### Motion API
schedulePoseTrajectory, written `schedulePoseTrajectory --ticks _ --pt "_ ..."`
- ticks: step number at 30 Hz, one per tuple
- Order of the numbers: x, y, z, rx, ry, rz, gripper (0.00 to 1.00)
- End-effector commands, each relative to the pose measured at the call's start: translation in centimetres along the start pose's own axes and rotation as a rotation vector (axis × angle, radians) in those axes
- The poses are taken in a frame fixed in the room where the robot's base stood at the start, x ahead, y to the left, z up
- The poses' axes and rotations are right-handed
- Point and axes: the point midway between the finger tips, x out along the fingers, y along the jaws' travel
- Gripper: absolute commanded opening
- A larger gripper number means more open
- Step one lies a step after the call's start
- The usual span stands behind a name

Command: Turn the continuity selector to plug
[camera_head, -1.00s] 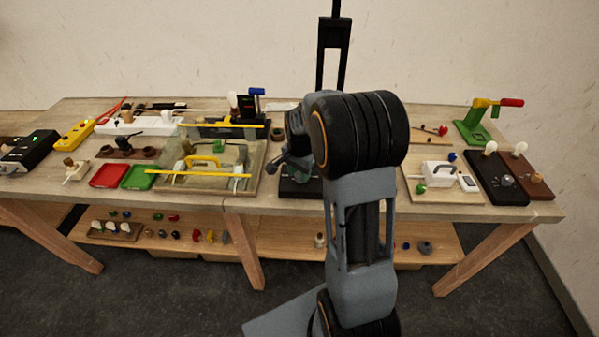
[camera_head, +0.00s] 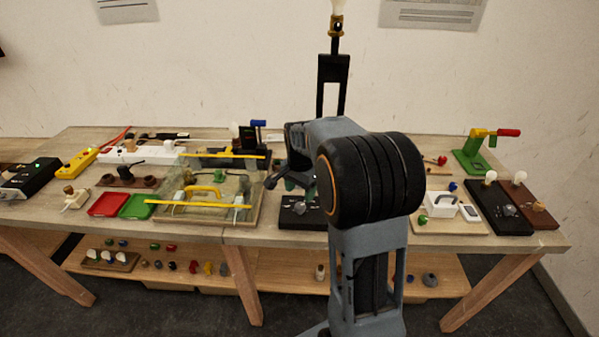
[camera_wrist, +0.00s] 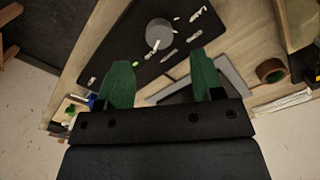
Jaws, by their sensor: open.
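The selector is a round grey knob (camera_wrist: 158,33) with a pale pointer mark, on a dark board in the wrist view. Several small white labels surround it, too small to read. In the head view this seems to be the black board (camera_head: 302,216) at the middle front of the table, partly hidden by my arm. My gripper (camera_wrist: 160,64) is open, with its two green fingers apart and nothing between them. The fingers lie just below the knob in the wrist picture and do not visibly touch it. My arm mostly hides the gripper in the head view.
A clear tray with yellow bars (camera_head: 200,204) stands left of the board. A white device on a pale base (camera_head: 440,205) and another black board with a knob (camera_head: 486,205) stand to the right. A brown ring (camera_wrist: 271,70) lies near the selector board.

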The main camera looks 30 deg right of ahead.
Motion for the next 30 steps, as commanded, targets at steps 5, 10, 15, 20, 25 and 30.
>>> schedulePoseTrajectory --ticks 5,10,15,20,25,30 --pt "-3.7 -0.1 0.0 0.0 0.003 -0.004 0.61" --pt "-6.2 -0.1 0.0 0.0 0.002 -0.003 0.61" --pt "-7.7 -0.1 0.0 0.0 0.001 -0.001 0.61" --pt "-8.1 -0.1 0.0 0.0 0.0 0.0 0.61" --pt "-8.1 -0.1 0.0 0.0 0.0 0.0 0.61" --pt "-8.1 -0.1 0.0 0.0 0.0 0.0 0.61"
